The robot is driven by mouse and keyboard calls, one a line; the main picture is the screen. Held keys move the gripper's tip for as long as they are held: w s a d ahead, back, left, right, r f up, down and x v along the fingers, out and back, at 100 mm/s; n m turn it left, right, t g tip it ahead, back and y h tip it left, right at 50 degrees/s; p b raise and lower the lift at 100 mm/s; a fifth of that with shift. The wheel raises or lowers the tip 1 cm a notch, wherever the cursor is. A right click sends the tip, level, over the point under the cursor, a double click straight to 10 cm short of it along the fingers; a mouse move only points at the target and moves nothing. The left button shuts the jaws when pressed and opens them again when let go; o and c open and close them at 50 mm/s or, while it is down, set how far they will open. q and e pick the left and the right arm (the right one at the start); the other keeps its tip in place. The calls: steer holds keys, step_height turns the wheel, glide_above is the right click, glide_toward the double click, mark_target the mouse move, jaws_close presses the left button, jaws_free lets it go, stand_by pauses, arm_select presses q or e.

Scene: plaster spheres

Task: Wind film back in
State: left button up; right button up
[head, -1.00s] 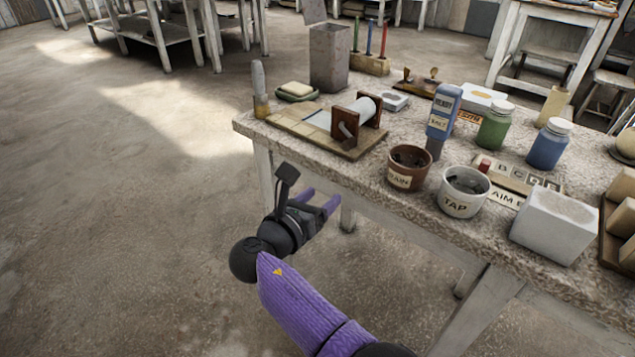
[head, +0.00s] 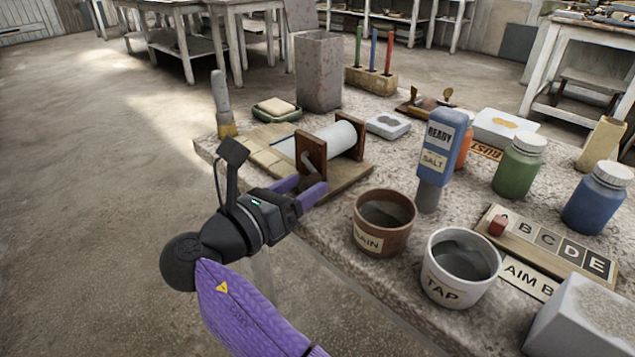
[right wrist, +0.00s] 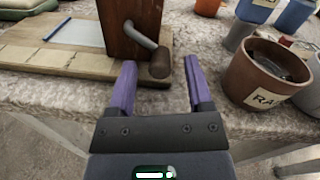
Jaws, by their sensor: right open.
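A winder with a pale roll (head: 342,138) between brown wooden end blocks (head: 311,152) stands on a tan board (head: 345,181) at the table's near left. A pale film sheet (head: 285,147) lies flat on the board beside the roll. The metal crank (head: 308,163) is on the near block; its dark brown grip (right wrist: 160,65) hangs low in the right wrist view. My right gripper (head: 304,187) is open at the table's edge, its purple fingers pointing at the crank. In the right wrist view the grip appears between the fingertips (right wrist: 160,78), seemingly just beyond them. My left gripper is out of view.
A brown pot (head: 383,222) and a white TAP pot (head: 459,267) stand right of my gripper. A blue READY bottle (head: 440,150) is behind them. A brush (head: 221,105) and a soap dish (head: 277,109) stand beyond the board. Open floor lies left.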

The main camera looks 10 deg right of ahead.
steer(key=shift+a, duration=0.1)
steer(key=shift+c, duration=0.6)
jaws_close()
steer(key=shift+m+p, duration=0.5)
steer(key=shift+w+a+f+m, duration=0.1)
steer(key=shift+a+f+m, duration=0.05)
steer(key=shift+m, duration=0.45)
steer(key=shift+w+a+f+m, duration=0.15)
steer(key=shift+f+m, duration=0.1)
steer(key=shift+m, duration=0.3)
steer(key=shift+w+d+f+m, duration=0.1)
steer(key=shift+f+m, duration=0.1)
steer(key=shift+m, duration=0.35)
